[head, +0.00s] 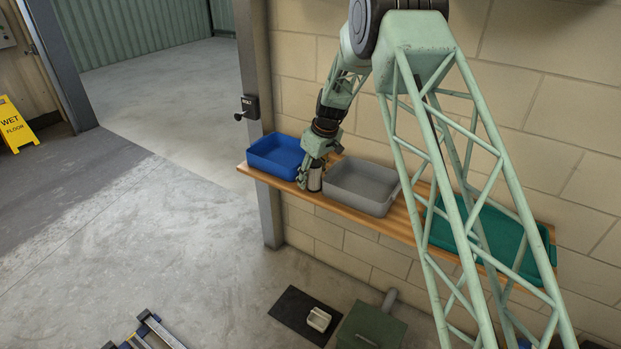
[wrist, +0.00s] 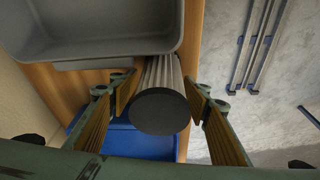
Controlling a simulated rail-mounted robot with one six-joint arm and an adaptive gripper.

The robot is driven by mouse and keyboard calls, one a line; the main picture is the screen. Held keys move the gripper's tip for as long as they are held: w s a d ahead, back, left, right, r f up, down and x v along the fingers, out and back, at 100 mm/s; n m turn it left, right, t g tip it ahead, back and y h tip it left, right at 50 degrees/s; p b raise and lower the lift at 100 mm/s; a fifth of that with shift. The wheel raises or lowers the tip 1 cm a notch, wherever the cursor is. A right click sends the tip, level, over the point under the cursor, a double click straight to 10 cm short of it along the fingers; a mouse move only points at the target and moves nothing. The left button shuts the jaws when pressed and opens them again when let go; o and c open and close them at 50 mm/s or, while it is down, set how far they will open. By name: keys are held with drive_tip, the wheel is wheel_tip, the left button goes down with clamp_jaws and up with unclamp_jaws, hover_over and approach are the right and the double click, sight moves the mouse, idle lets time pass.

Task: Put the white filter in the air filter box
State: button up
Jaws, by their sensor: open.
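A pale pleated cylinder with dark end caps, the white filter (head: 315,180), stands on the wooden shelf between the blue tray and the grey tray. In the wrist view the filter (wrist: 157,108) shows its round dark cap facing the camera and pale grey ribs behind. My gripper (head: 311,176) is down at the filter. In the wrist view its open fingers (wrist: 159,90) are on both sides of the filter, with a visible gap on the right; contact on the left is unclear. A green box with a grey pipe (head: 371,327) on the floor may be the air filter box; its opening is not visible.
The wooden shelf (head: 391,229) also bears a blue tray (head: 274,157), a grey tray (head: 361,188) close by the filter, and a teal tray (head: 490,236). A dark mat (head: 292,309) holds a small whitish object (head: 319,319). Open floor lies left.

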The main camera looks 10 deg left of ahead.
sight(314, 163)
drive_tip(key=shift+r, duration=0.15)
drive_tip(key=p+v, duration=0.1)
drive_tip(key=v, duration=1)
drive_tip(key=shift+w+a, duration=0.1)
drive_tip(key=shift+r, duration=0.5)
idle(0.4)
